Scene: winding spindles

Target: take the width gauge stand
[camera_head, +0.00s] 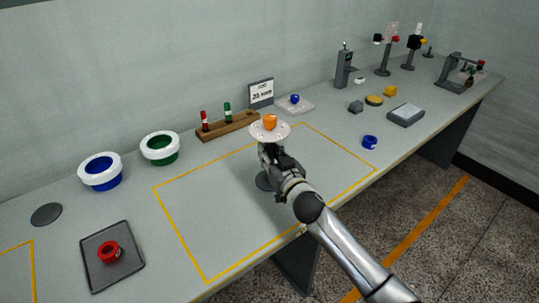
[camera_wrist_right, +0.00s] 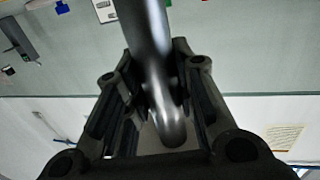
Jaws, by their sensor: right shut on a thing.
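In the right wrist view the dark grey post (camera_wrist_right: 147,50) runs between the two fingers of the gripper (camera_wrist_right: 160,110). Part of the post is hidden by the gripper. My left gripper is not in view.
A wooden rack (camera_head: 228,126) with red and green spindles and a small sign (camera_head: 261,93) stand behind. Blue (camera_head: 101,172) and green (camera_head: 160,149) white-rimmed bowls are at left, near a tray (camera_head: 128,267) with a red ring. A blue ring (camera_head: 370,142) lies right.

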